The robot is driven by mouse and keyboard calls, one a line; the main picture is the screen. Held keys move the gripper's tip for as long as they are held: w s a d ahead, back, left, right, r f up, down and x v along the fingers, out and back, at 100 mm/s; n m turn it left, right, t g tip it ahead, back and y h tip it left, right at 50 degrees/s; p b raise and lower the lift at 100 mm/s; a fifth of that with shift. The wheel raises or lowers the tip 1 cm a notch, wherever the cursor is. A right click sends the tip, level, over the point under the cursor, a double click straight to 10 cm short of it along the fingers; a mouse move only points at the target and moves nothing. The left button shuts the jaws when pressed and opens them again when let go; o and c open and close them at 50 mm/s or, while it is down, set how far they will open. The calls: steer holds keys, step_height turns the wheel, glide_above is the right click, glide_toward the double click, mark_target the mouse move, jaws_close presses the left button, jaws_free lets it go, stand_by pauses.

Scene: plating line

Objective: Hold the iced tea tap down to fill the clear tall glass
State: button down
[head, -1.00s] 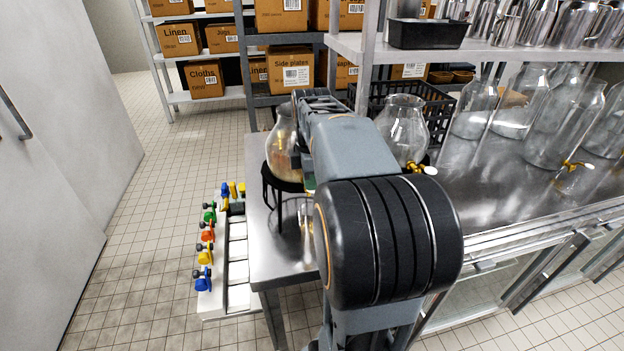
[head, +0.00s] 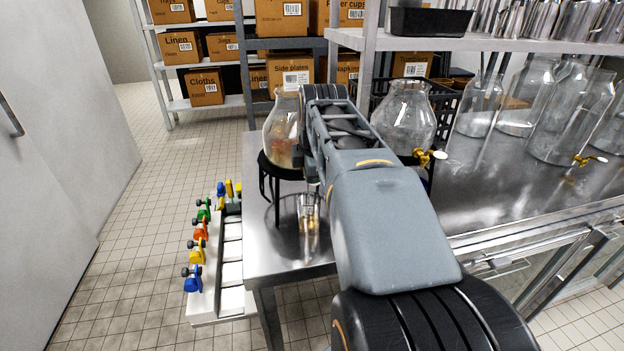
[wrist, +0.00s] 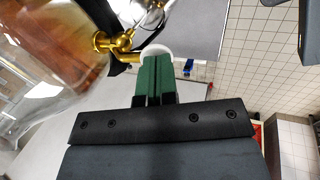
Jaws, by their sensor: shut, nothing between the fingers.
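The iced tea dispenser (head: 281,128), a clear jar with amber liquid low inside, stands on a black stand (head: 264,172) at the counter's left end. In the wrist view the amber jar (wrist: 45,45) fills the upper left. Its brass tap (wrist: 120,44) has a pale rounded part (wrist: 157,50) just at my fingertips; I cannot tell if they touch. A clear tall glass (head: 309,214) stands upright on the counter by the stand; its fill is unclear. My gripper (wrist: 156,62), with green fingers, is shut and empty; my arm hides it in the head view.
A second glass dispenser (head: 405,115) with a brass tap stands to the right, near a black crate (head: 448,105). Several empty jars (head: 570,115) stand farther right. A white rack with coloured taps (head: 205,290) is left of the counter (head: 262,255). Tiled floor there is free.

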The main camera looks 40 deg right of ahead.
steer(key=f+b, duration=0.1)
steer(key=t+b, duration=0.1)
steer(key=shift+s+a+f+b, duration=0.1)
steer(key=shift+s+f+b, duration=0.05)
steer(key=shift+f+b, duration=0.2)
steer(key=shift+r+h+p, duration=0.3)
steer(key=shift+r+p, duration=0.15)
steer(key=shift+r, duration=0.1)
stand_by(0.4)
steer(key=shift+r+p, duration=0.65)
steer(key=shift+r, duration=0.15)
step_height(320, 180, up, 14)
steer(key=s+a+p, duration=0.1)
steer(key=s+p, duration=0.1)
steer(key=p, duration=0.2)
steer(key=shift+s+a+f, duration=0.2)
steer(key=shift+s+f, duration=0.05)
steer(key=shift+s, duration=0.05)
stand_by(0.3)
